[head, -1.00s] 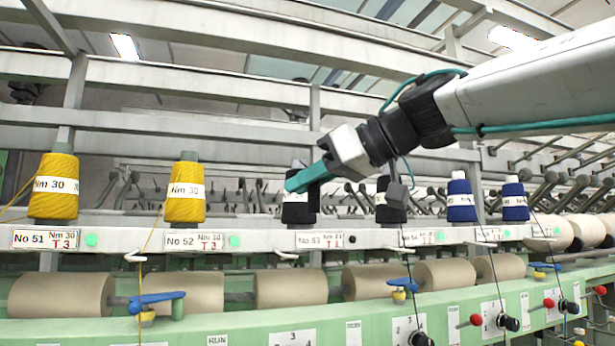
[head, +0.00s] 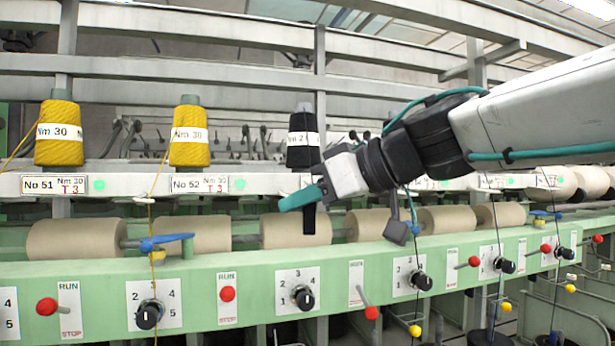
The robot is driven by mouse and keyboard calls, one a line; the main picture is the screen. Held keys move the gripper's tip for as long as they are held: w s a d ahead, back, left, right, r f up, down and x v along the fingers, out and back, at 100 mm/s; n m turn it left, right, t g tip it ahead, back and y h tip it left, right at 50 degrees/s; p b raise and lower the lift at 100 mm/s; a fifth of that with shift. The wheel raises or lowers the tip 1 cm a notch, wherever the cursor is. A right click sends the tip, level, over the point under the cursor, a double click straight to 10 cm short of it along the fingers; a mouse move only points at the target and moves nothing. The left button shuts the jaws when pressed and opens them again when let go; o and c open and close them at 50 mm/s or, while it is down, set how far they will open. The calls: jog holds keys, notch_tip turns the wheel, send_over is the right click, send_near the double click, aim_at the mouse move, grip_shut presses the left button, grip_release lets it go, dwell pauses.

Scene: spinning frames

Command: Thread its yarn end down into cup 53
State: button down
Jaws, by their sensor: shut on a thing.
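The black yarn cone (head: 303,150) with a white Nm label stands upright on the rail, behind and above my gripper. My gripper (head: 299,213) is in front of the rail below this cone, level with the beige rollers. The No 53 plate is hidden behind my gripper and wrist. I cannot pick out cup 53 in this view.
Yellow cones (head: 189,137) stand at No 52 and No 51 on the left. A blue lever (head: 166,242) juts out at No 52. The green panel (head: 255,265) below carries a black knob (head: 302,297) and red RUN/STOP handles (head: 228,294).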

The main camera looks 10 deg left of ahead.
notch_tip(320, 180, down, 8)
jog(key=w+a, duration=0.2)
jog(key=a, duration=0.1)
jog(key=w+a, duration=0.3)
jog(key=w, duration=0.3)
jog(key=s+d, duration=0.4)
jog(key=shift+s+f, duration=0.25)
jog(key=shift+f, duration=0.2)
